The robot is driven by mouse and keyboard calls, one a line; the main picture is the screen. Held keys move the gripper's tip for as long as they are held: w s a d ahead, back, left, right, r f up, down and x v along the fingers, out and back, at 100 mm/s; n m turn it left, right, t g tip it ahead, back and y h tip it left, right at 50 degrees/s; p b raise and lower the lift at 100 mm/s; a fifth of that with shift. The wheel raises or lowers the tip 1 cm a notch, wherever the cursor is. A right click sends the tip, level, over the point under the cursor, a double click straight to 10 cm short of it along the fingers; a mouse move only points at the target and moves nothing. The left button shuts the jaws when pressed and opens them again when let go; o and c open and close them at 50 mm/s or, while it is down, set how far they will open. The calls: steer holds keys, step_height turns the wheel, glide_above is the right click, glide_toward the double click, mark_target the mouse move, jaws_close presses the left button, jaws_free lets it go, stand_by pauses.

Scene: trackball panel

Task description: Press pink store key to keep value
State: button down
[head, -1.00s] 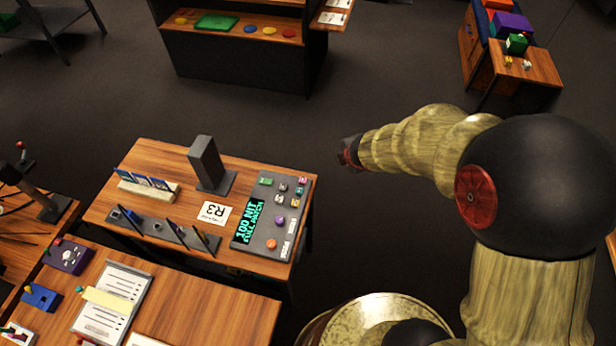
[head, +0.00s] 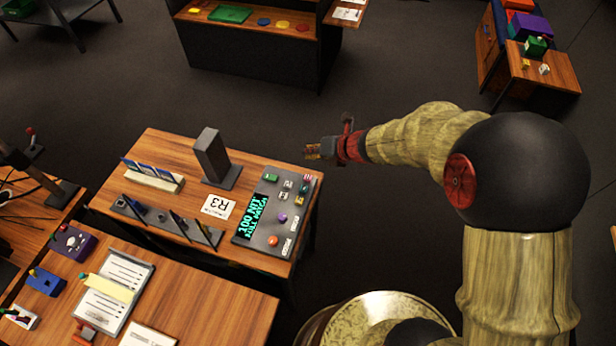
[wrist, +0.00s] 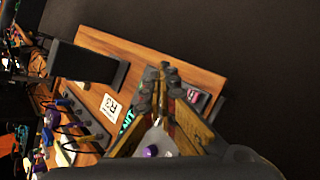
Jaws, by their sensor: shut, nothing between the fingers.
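The grey control panel (head: 262,240) lies at the right end of a wooden table, with a lit screen (head: 254,214) reading "100 NIT FULL PATCH". A small pink key (head: 307,178) sits at the panel's far right corner. In the wrist view, a pink key (wrist: 194,96) shows just right of the fingers. My gripper (head: 312,151) is shut and empty, above and beyond that corner, apart from the key. In the wrist view, my gripper (wrist: 168,72) covers part of the panel, hiding several keys.
An upright grey block on a stand (head: 212,158) stands left of the panel, beside a white R3 card (head: 218,206). A rack (head: 165,222) of dark upright plates is at the table's front. Open floor lies right of the table.

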mark_target(310, 176)
steer(key=shift+f+b, duration=3.8)
steer(key=shift+f, duration=0.6)
steer(key=shift+f, duration=0.15)
steer(key=shift+f+b, duration=0.25)
steer(key=shift+b, duration=0.1)
steer(key=shift+f+b, duration=0.4)
steer(key=shift+f, duration=0.05)
steer(key=shift+r, duration=0.1)
steer(key=shift+r+p, duration=0.75)
steer(key=shift+p, duration=0.05)
step_height(310, 176, up, 5)
steer(key=p, duration=0.4)
steer(key=shift+r, duration=0.1)
